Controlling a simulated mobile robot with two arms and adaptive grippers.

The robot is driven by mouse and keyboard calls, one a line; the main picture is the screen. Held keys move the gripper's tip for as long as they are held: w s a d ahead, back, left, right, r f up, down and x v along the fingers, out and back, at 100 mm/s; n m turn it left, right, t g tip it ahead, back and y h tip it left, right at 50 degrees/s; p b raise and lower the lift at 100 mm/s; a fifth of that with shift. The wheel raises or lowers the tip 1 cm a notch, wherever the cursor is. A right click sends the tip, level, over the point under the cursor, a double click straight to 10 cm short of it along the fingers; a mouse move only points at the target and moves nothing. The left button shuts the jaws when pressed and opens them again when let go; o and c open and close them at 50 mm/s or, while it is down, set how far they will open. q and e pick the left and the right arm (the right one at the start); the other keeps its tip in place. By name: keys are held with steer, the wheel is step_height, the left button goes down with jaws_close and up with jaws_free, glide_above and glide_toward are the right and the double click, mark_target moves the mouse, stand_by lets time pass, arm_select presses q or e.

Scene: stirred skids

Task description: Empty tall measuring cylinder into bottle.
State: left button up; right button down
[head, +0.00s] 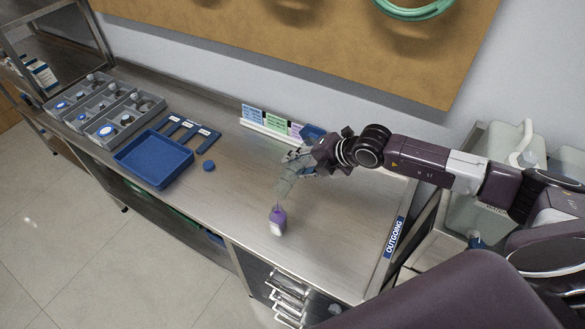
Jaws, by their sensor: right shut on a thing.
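My right gripper (298,164) is shut on a clear, greyish measuring cylinder (284,187). The cylinder is tilted, with its lower end pointing down toward a small purple bottle (278,216) with a white label. The bottle stands upright on the steel bench near its front edge. The cylinder's lower end is just above the bottle's mouth; I cannot tell whether they touch or whether liquid is flowing. My left gripper is out of view.
A blue tray (118,158), a round blue cap (208,165) and blue labelled strips (184,130) lie on the bench (235,190). Grey crates (95,105) with bottles stand at left. A card rack (268,126) stands at the back. Bench right of the bottle is clear, up to the OUTGOING label (395,237).

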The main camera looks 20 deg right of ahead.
steer(key=shift+s+a, duration=0.1)
steer(key=shift+a, duration=0.05)
stand_by(0.9)
steer(key=shift+r+h, duration=0.15)
steer(key=shift+h, duration=0.15)
stand_by(0.3)
steer(key=shift+t+b, duration=0.3)
steer(key=shift+b, duration=0.05)
steer(key=shift+r, duration=0.1)
steer(key=shift+s+a+n+b, duration=0.1)
steer(key=shift+a+n+b, duration=0.05)
steer(key=shift+n+b, duration=0.15)
steer(key=shift+r+h, duration=0.15)
steer(key=shift+h, duration=0.15)
